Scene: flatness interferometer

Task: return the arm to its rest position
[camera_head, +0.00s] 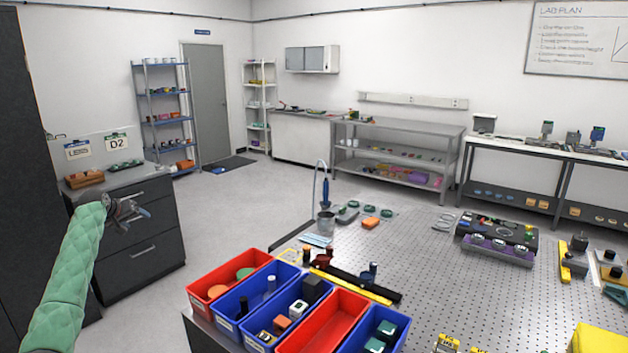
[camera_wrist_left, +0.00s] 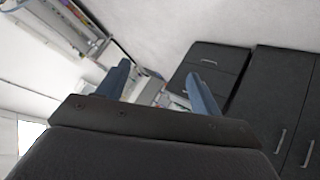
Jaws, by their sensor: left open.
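My left arm (camera_head: 72,265), in a green quilted sleeve, comes up from the lower left in the head view. Its left gripper (camera_head: 142,213) is raised in front of the dark drawer cabinet, well to the left of the perforated table. In the left wrist view the two blue fingers of the left gripper (camera_wrist_left: 160,72) stand apart, with nothing between them. The right arm and gripper are in neither view.
A dark drawer cabinet (camera_head: 157,250) stands behind the left gripper, with an orange-brown block (camera_head: 85,178) on top. Red and blue bins (camera_head: 333,325) line the near edge of the perforated table (camera_head: 420,265). Open floor (camera_head: 235,220) lies between cabinet and table.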

